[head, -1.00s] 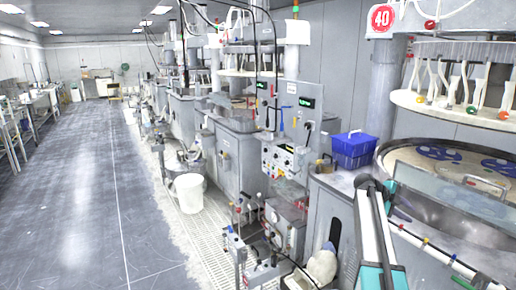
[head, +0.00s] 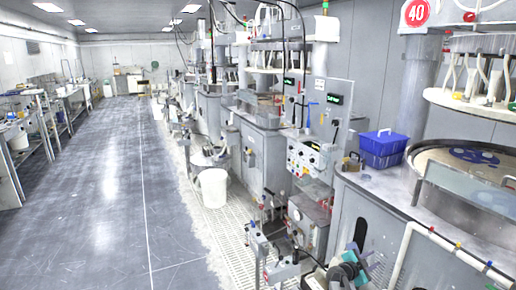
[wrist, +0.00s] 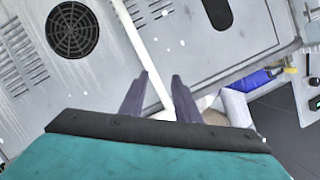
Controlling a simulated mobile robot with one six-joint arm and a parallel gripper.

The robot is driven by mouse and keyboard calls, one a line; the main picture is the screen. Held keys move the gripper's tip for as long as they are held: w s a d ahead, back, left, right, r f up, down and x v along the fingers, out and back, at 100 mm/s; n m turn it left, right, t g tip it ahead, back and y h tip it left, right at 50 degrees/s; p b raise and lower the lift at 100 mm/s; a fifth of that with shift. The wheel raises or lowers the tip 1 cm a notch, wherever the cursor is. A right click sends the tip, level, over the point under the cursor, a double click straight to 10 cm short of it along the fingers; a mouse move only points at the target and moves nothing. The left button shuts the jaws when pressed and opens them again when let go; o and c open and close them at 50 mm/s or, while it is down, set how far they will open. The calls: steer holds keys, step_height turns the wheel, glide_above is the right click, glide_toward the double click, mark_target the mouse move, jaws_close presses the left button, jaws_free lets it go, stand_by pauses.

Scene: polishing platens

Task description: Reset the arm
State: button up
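My gripper (wrist: 160,92) shows in the wrist view as two dark fingers standing apart, with nothing held between them. Behind the fingers is the grey side of a machine (wrist: 180,35), with a white pipe (wrist: 142,38) crossing the gap. The pipe looks to be beyond the fingers; I cannot tell the distance. In the head view, my arm, with its teal part, is low at the bottom right, in front of the grey cabinet (head: 382,215). The fingertips cannot be made out clearly there.
A polishing machine with a round platen (head: 440,160) stands at the right. A blue basket (head: 384,148) sits on its ledge. A white bucket (head: 213,188) stands by the machine row. The floor aisle (head: 105,200) at left is clear.

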steer(key=s+a+f+n+t+y+b, duration=0.1)
steer(key=s+a+f+n+y, duration=0.25)
steer(key=a+f, duration=0.5)
steer(key=s+a+f+n+t+y, duration=0.1)
steer(key=s+a+f+n+y, duration=0.3)
steer(key=a+f, duration=0.45)
steer(key=s+a+f+n+y+b, duration=0.15)
steer(key=a+f+n+y, duration=0.35)
steer(key=a, duration=0.5)
steer(key=s+a+f+n+g+y, duration=0.1)
steer(key=s+a+f+n+g, duration=0.1)
steer(key=s+a+f, duration=0.45)
steer(key=s+a+f+n+g+y, duration=0.2)
steer(key=s+f+g, duration=0.15)
steer(key=s, duration=0.65)
steer(key=s+d+n+g+h, duration=0.1)
steer(key=s+g, duration=0.4)
steer(key=s, duration=0.9)
steer(key=s+d+g+h, duration=0.2)
steer(key=s+d+g, duration=0.2)
steer(key=s, duration=0.9)
steer(key=shift+s+n+g, duration=0.35)
steer(key=shift+g, duration=0.5)
steer(key=shift+d+r, duration=0.1)
steer(key=shift+d, duration=0.05)
